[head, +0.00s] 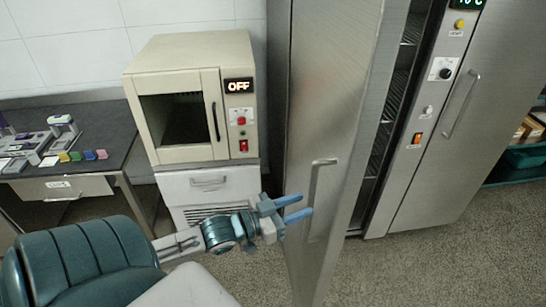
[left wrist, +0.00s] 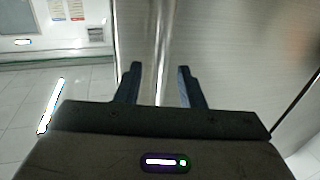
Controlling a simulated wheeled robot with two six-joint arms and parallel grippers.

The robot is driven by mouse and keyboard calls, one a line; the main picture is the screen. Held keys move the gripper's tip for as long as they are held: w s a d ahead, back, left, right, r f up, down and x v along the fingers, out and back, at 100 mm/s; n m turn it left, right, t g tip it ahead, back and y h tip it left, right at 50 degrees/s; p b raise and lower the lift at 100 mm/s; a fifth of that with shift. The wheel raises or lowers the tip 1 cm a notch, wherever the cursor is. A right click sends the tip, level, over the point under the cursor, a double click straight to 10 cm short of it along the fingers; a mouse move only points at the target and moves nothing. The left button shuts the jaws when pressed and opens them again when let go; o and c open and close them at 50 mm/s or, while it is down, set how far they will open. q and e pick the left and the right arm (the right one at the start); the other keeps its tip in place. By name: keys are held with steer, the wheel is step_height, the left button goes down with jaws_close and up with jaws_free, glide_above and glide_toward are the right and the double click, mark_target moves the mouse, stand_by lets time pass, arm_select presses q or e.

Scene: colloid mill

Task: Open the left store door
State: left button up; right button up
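The left store door (head: 335,100) is a tall brushed-steel panel. It stands swung open at an angle, with a dark gap and wire shelves (head: 393,115) showing to its right. Its bar handle (head: 314,200) is upright on the door's face. My left gripper (head: 303,205) is in front of the door, its two blue fingers apart and their tips close to the handle. In the left wrist view the fingers (left wrist: 157,85) are spread, with a bright vertical strip between them; whether it is the handle or a door edge I cannot tell. Contact is unclear. My right gripper is out of view.
The right store door (head: 460,130) is shut, beside a control strip with buttons. A beige oven (head: 190,100) reading OFF stands on a white cabinet (head: 208,185) to the left. A dark bench (head: 100,155) is further left. Grey floor is clear in front at right.

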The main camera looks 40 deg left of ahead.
arm_select(q)
steer(key=p+v, duration=0.5)
steer(key=v, duration=0.1)
steer(key=shift+s, duration=0.3)
steer(key=shift+a, duration=0.1)
stand_by(0.4)
